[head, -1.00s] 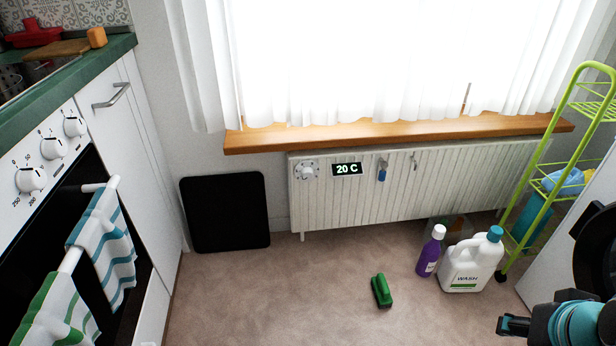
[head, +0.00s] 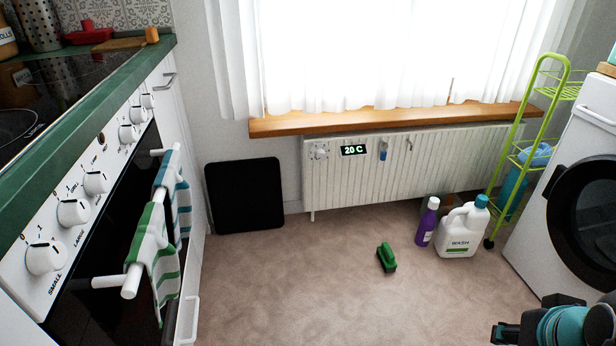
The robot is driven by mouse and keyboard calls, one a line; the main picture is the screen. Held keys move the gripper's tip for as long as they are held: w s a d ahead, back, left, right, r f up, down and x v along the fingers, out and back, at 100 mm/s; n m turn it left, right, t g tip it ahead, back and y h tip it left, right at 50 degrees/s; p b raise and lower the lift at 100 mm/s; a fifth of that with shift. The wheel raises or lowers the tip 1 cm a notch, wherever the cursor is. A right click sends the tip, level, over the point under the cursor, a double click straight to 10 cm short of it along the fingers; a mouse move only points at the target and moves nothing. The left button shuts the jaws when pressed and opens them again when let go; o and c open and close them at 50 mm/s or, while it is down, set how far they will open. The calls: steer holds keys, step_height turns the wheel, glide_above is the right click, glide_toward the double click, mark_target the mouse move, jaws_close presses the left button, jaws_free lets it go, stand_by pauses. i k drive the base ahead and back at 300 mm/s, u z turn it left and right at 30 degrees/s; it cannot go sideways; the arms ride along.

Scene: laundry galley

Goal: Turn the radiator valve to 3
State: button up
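The white radiator (head: 420,165) stands under the window sill at the back. Its round white valve knob (head: 320,152) is at the radiator's upper left, with marks around it too small to read. A small black display (head: 354,150) beside the knob shows 20 C in green. My gripper (head: 503,332) is at the bottom right edge, dark and partly cut off, far from the knob. Whether its fingers are open or shut cannot be made out.
A black panel (head: 244,195) leans left. A stove (head: 85,210) with towels lines the left; a washing machine (head: 570,190) and green rack (head: 522,150) stand right.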

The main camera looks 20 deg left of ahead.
mark_target(320, 154)
steer(key=z, duration=1.7)
steer(key=k, duration=0.1)
steer(key=u, duration=2.15)
steer(key=i, duration=1.1)
steer(key=z, duration=0.35)
